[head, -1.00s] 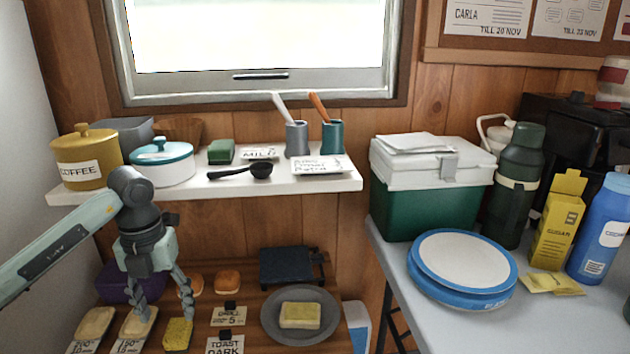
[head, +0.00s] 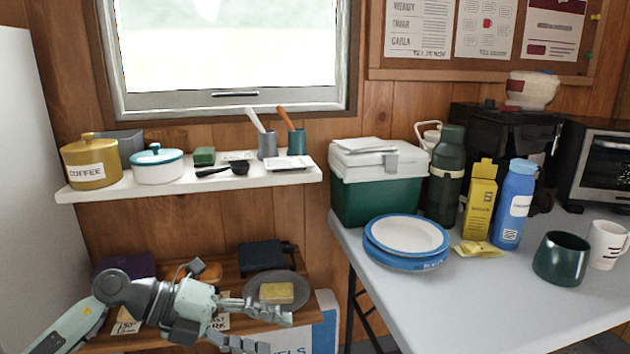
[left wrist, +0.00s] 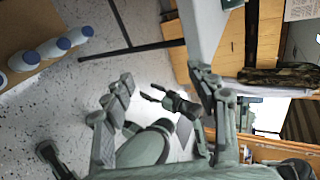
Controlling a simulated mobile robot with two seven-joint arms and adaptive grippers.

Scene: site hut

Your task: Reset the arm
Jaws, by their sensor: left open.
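In the head view my left gripper (head: 278,332) is low at the left, in front of the lower wooden shelf, with its fingers pointing right. Its fingers are apart and nothing shows between them. In the left wrist view the two fingers of this gripper (left wrist: 163,80) are also wide apart, with the speckled floor behind. A small dark pronged shape beyond them looks like my right gripper (left wrist: 168,97); it is too small to tell its jaw state. My right gripper does not show in the head view.
Behind the left gripper, a grey plate (head: 297,287) with a yellow sponge-like block (head: 277,293) lies on the lower shelf. The grey table (head: 420,300) stands right, with a green mug (head: 562,258) and clear room in front.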

